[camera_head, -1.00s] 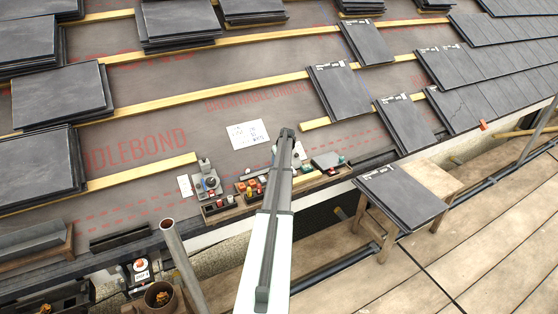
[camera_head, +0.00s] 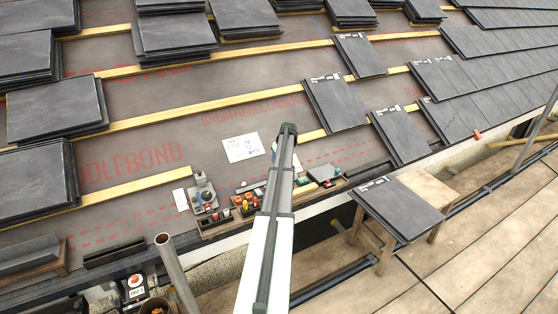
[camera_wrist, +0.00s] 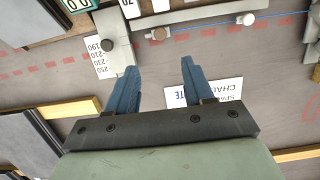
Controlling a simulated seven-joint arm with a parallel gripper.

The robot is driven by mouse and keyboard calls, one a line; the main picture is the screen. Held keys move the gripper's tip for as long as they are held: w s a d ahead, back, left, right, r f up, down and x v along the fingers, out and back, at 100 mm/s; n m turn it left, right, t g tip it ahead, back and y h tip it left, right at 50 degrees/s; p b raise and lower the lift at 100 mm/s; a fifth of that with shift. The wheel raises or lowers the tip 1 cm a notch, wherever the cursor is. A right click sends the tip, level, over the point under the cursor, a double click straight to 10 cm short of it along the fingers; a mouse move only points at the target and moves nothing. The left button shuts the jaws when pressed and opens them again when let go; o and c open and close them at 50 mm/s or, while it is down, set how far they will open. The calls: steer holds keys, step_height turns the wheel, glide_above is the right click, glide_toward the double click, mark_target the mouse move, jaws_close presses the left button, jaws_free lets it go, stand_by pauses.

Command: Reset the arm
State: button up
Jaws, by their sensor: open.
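My gripper (camera_wrist: 158,85) is open and empty in the wrist view, its two blue fingers spread apart above the grey underlay (camera_wrist: 215,55). A white printed card (camera_wrist: 228,90) lies on the underlay just beyond the right finger. In the head view my arm reaches up the middle of the picture and hides the gripper's fingers. The white card (camera_head: 243,147) shows there just left of the arm.
Stacks of dark slates (camera_head: 60,105) stand on the left and along the top. Laid slates (camera_head: 470,90) cover the right. A tool tray (camera_head: 225,217) sits at the eave beside my arm. A wooden stand carries slates (camera_head: 397,208) over the scaffold boards (camera_head: 500,225). Bare underlay lies mid-roof.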

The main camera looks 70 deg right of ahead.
stand_by(0.6)
steer(key=s+a+f+m+g+y, duration=0.1)
steer(key=s+a+f+m, duration=0.15)
steer(key=a, duration=0.45)
steer(key=s+a+f+m+g, duration=0.1)
steer(key=s+a+f+m, duration=0.15)
steer(key=a, duration=0.55)
steer(key=w+a+f+n+g+y, duration=0.1)
steer(key=w+a+f, duration=0.35)
steer(key=a, duration=1.05)
steer(key=w+a+f+n+g+y, duration=0.15)
steer(key=a+f, duration=0.55)
steer(key=a, duration=0.9)
steer(key=w+a+f+n+y, duration=0.2)
steer(key=w+a+f, duration=0.3)
steer(key=a, duration=1)
steer(key=s+a+f+n+g, duration=0.1)
steer(key=s+a+f+n, duration=0.1)
steer(key=a, duration=1)
steer(key=s+a+f+n+g+h, duration=0.1)
steer(key=s+a+f+n+g, duration=0.1)
steer(key=a, duration=1)
steer(key=s+a+f+n+g+h, duration=0.1)
steer(key=s+a+f+n+g, duration=0.1)
steer(key=s+a+f+n, duration=0.2)
steer(key=s+a+n, duration=0.1)
steer(key=s+a, duration=0.2)
steer(key=a, duration=0.5)
steer(key=shift+s, duration=0.35)
